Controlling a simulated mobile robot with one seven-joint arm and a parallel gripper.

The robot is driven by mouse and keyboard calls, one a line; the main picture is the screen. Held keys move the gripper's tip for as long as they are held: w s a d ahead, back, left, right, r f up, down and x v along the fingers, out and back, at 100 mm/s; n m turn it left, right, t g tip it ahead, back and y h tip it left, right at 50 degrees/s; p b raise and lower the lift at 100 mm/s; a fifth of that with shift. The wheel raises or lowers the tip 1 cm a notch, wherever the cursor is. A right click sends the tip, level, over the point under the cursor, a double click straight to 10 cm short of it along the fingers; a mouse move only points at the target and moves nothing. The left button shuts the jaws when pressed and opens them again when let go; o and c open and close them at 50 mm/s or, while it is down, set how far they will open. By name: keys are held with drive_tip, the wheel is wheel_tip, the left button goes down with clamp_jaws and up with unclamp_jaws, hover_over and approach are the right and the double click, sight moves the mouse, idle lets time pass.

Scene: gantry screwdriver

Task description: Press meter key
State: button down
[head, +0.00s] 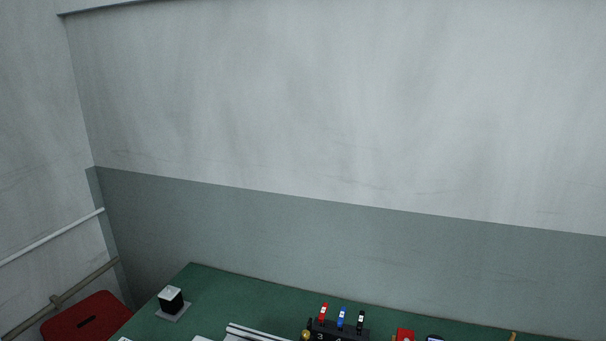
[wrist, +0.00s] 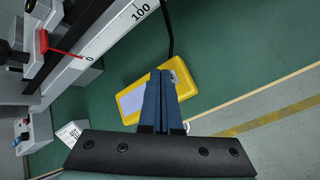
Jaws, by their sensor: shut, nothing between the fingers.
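The meter (wrist: 186,88) is a yellow box with a pale screen, lying on the green bench top in the wrist view. My gripper (wrist: 160,74) is shut and empty, its two blue fingers together. The fingers are in front of the meter and hide its middle. I cannot tell whether the tips touch it. A small grey patch with dark marks shows on the meter just right of the fingertips, too small to read as a key. Neither the meter nor my gripper can be made out in the head view.
A scale rail (wrist: 106,38) with a red pointer (wrist: 44,41) stands left of the meter, and a dark cable (wrist: 167,30) runs above it. A white label block (wrist: 70,133) is at lower left. The head view shows a black-and-white block (head: 171,299) and red stool (head: 86,319).

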idle(0.3)
drive_tip(key=shift+r+p, duration=0.6)
drive_tip(key=shift+p, duration=0.2)
wheel_tip(320, 180, up, 6)
drive_tip(key=p, duration=0.6)
drive_tip(key=shift+p, duration=0.3)
